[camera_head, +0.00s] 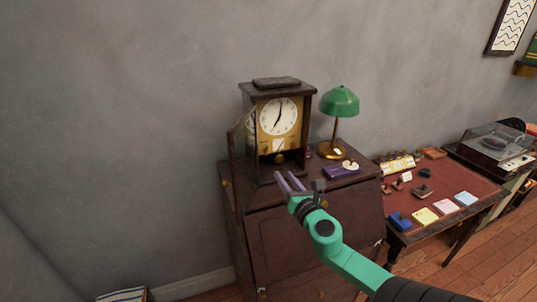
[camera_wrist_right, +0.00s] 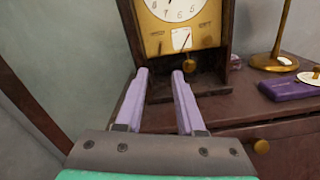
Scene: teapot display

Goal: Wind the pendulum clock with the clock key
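The pendulum clock (camera_head: 298,87) stands on the dark wooden cabinet. Its white dial (camera_head: 279,116) sits on a gold plate, and its glazed door (camera_head: 240,150) hangs open to the left. The dial's lower part (camera_wrist_right: 178,9) and the brass pendulum bob (camera_wrist_right: 190,66) also show in the right wrist view. My right gripper (camera_head: 288,182) has purple fingers and is in front of the clock's base, below the dial. In the right wrist view its fingers (camera_wrist_right: 162,77) are apart with nothing seen between them. I cannot make out the clock key. My left gripper is out of view.
A green lamp (camera_head: 340,102) and a purple box (camera_head: 338,172) with a small white-and-gold object stand right of the clock on the cabinet (camera_head: 287,237). A desk (camera_head: 440,180) with stamps and coloured pads stands further right, beside a record player (camera_head: 497,143).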

